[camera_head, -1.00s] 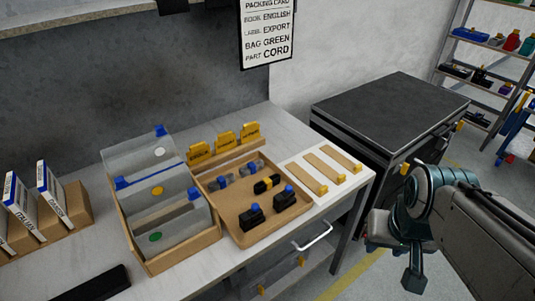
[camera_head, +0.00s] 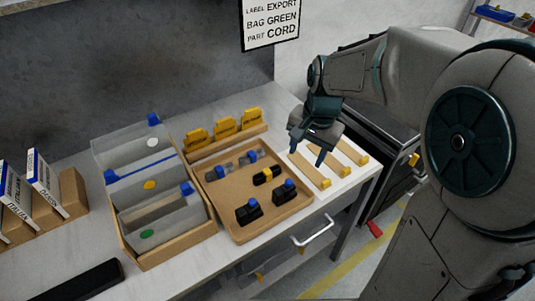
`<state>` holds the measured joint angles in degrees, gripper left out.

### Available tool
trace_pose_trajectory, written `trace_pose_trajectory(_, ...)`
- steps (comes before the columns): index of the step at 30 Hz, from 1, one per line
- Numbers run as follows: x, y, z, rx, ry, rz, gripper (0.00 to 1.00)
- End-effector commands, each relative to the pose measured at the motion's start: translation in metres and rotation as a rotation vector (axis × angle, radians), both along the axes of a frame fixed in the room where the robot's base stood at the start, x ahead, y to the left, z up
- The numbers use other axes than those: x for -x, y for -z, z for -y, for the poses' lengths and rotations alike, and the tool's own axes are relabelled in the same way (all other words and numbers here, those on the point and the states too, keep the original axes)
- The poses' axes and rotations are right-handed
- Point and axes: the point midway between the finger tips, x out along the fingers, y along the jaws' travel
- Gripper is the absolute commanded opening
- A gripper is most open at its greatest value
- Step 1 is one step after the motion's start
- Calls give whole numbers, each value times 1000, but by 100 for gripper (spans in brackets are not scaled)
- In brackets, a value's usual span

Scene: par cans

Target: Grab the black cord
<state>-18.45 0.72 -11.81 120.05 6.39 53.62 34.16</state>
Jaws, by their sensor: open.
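A small black bundle with a yellow band, which looks like the cord (camera_head: 266,177), lies in the right half of the brown tray (camera_head: 236,230). My gripper (camera_head: 308,155) points down with its fingers apart and empty. In the picture it is up and to the right of the cord, over the white board beside the tray. It is not touching the cord. Two black blocks with blue tops, the nearer one (camera_head: 249,210) and the farther one (camera_head: 285,192), lie in front of the cord. Grey pieces with blue parts (camera_head: 217,173) lie behind and to its left.
A bin of clear bags with coloured dots (camera_head: 150,262) stands left of the tray. Yellow tags (camera_head: 225,127) stand in a rack behind it. A white board (camera_head: 349,172) with tan strips lies on the right. A card reading bag green, part cord (camera_head: 270,24) hangs above.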

Motion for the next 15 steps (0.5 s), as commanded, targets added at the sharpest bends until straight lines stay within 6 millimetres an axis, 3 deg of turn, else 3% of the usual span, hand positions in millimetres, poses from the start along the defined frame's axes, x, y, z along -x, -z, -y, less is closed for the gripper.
trace_pose_trajectory(1,-16,6,-11,3,46,-25,53)
trace_pose_trajectory(6,-61,30,-45,24,222,-80,53)
trace_pose_trajectory(10,-85,48,-66,49,328,-101,53)
trace_pose_trajectory(15,-101,63,-84,71,411,-109,53)
